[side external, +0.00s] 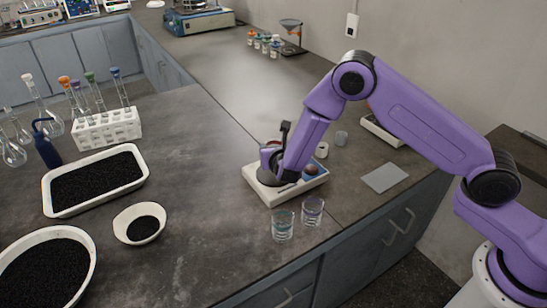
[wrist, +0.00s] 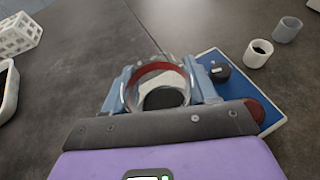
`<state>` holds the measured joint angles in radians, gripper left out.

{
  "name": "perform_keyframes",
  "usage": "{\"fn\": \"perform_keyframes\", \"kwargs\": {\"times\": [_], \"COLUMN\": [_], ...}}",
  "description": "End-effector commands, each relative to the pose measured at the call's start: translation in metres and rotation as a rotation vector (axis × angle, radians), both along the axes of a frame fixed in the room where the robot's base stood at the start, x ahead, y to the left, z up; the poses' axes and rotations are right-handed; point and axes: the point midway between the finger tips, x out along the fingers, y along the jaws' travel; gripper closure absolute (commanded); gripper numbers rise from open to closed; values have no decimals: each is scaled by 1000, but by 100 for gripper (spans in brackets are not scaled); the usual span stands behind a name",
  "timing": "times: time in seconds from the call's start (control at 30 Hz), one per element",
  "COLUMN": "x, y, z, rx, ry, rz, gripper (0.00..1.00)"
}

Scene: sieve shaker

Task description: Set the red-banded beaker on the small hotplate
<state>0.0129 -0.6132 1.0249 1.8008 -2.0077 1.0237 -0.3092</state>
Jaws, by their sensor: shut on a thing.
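The red-banded beaker (wrist: 158,72) is clear glass and sits upright between the jaws of my gripper (wrist: 163,90) in the wrist view. My gripper is shut on it. In the side view my gripper (side external: 274,168) is low over the left part of the small hotplate (side external: 312,183), a pale box with a blue face. The hotplate also shows right of the beaker in the wrist view (wrist: 268,88), with a dark knob (wrist: 220,71). My gripper mostly hides the beaker in the side view, and I cannot tell whether its base touches the hotplate.
A green-banded beaker (side external: 283,225) and a purple-banded beaker (side external: 312,210) stand in front of the hotplate. Two small cups, white (side external: 322,150) and grey (side external: 341,138), stand behind it. A grey pad (side external: 385,177) lies right. A black-filled tray (side external: 95,180) and bowl (side external: 139,224) lie left.

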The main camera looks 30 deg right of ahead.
Motion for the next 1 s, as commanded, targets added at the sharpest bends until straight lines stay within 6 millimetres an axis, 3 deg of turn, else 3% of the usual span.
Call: {"fn": "perform_keyframes", "kwargs": {"times": [0.27,0.73,0.77,0.8,1.0], "x": [2,2,2,2,2], "y": [0,0,0,0,0], "z": [-30,-36,-35,-35,-35], "rx": [-1,0,0,0,0], "ry": [1,0,0,0,0], "rz": [-1,0,0,0,-1], "gripper": [76,76,33,20,18]}}
